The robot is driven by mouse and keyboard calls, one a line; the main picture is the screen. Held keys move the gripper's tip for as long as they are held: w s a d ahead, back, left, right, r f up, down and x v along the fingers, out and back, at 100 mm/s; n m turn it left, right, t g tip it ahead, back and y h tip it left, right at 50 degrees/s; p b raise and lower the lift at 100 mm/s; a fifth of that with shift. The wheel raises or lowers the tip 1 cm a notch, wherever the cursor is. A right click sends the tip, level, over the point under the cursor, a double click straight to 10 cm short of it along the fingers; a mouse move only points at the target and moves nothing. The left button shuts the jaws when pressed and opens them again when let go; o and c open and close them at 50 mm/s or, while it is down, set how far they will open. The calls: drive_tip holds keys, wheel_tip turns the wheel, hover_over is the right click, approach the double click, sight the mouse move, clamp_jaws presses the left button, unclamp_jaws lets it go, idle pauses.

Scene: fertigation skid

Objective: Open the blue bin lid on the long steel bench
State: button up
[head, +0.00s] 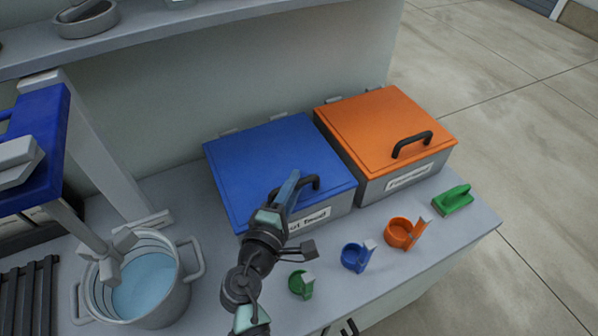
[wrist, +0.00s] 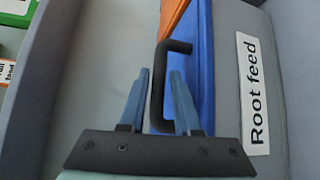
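The blue bin lid (head: 255,160) lies closed and flat on its grey bin at the middle of the bench (head: 480,218). Its black bar handle (head: 314,181) is at the lid's front edge. My gripper (head: 288,188) is over this front edge, at the handle, and hides part of it. In the wrist view, the blue lid (wrist: 206,60) and the "Root feed" label (wrist: 254,90) show. My gripper's fingers (wrist: 160,78) are apart, with the handle bar (wrist: 157,75) between them and gaps showing on both sides. I cannot tell how deep the bar sits.
An orange-lidded bin (head: 385,130) stands close on the right. A metal pot (head: 180,300) stands left; a shelf (head: 190,30) runs above.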

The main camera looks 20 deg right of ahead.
drive_tip(key=shift+x, duration=1.8)
clamp_jaws()
drive_tip(key=shift+a, duration=0.1)
